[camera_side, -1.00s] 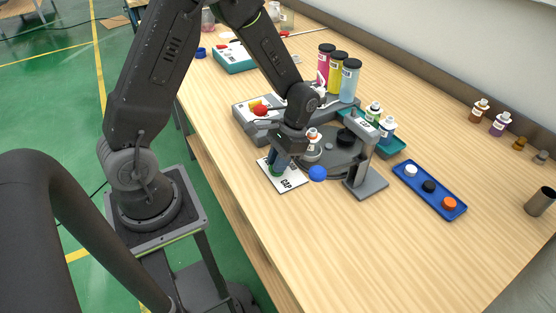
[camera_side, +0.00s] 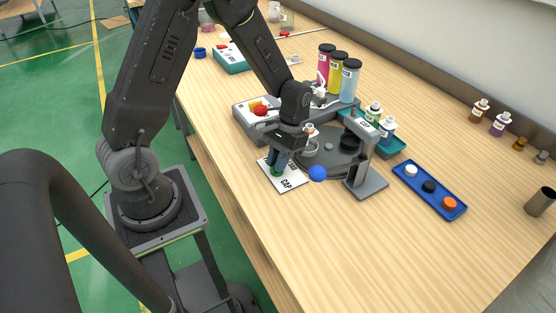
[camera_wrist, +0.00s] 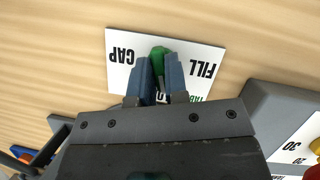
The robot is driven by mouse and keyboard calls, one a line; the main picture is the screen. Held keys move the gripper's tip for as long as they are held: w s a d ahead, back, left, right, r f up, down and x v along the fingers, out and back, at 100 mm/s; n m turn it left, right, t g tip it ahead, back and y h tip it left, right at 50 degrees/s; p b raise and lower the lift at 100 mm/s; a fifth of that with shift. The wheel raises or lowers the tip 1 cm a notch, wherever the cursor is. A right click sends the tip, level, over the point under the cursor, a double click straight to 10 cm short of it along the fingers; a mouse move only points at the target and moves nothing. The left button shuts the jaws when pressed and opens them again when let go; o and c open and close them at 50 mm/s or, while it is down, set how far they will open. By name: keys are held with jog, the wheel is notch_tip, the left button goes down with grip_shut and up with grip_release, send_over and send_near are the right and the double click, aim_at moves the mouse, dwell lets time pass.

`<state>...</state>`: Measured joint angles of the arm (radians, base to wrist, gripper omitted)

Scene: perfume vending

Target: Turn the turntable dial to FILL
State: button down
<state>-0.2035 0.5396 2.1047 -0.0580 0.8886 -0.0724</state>
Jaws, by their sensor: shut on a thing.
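The turntable dial is a green knob (camera_wrist: 157,55) on a white plate (camera_wrist: 205,55); it also shows in the side view (camera_side: 276,172). The plate is marked CAP on the left and FILL on the right in the wrist view, with green lettering partly hidden by my gripper. My gripper (camera_wrist: 160,66) points down at the plate, its two blue fingers on either side of the knob; in the side view it is low over the plate (camera_side: 292,182). It is shut on the knob. The fingers hide much of the knob, so I cannot tell which word it points to.
The dark turntable (camera_side: 345,163) with its post stands right beside the plate. A grey box with a red button (camera_side: 260,110) is behind. A blue tray (camera_side: 430,190) lies right; the front table is clear.

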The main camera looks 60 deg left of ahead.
jog(key=n+t+h, duration=0.1)
jog(key=n, duration=0.2)
jog(key=n+h, duration=0.1)
jog(key=n, duration=0.3)
jog(key=shift+s+a+n+t, duration=0.1)
jog(key=shift+n+t, duration=0.2)
jog(key=shift+t, duration=0.1)
jog(key=n+t, duration=0.1)
jog(key=n, duration=0.2)
jog(key=n+t+h, duration=0.1)
jog(key=n, duration=0.2)
jog(key=shift+n+t, duration=0.3)
jog(key=c, duration=1.1)
grip_release()
jog(key=shift+c, duration=0.2)
jog(key=shift+r, duration=0.1)
jog(key=v, duration=1.3)
jog(key=shift+a+r, duration=0.25)
jog(key=shift+s, duration=0.1)
jog(key=s+d+r+m+t+y, duration=0.4)
jog(key=s+d+r+m, duration=0.6)
jog(key=m, duration=0.7)
jog(key=shift+d+r+m+t, duration=0.45)
jog(key=shift+d+t, duration=0.1)
jog(key=shift+t, duration=0.25)
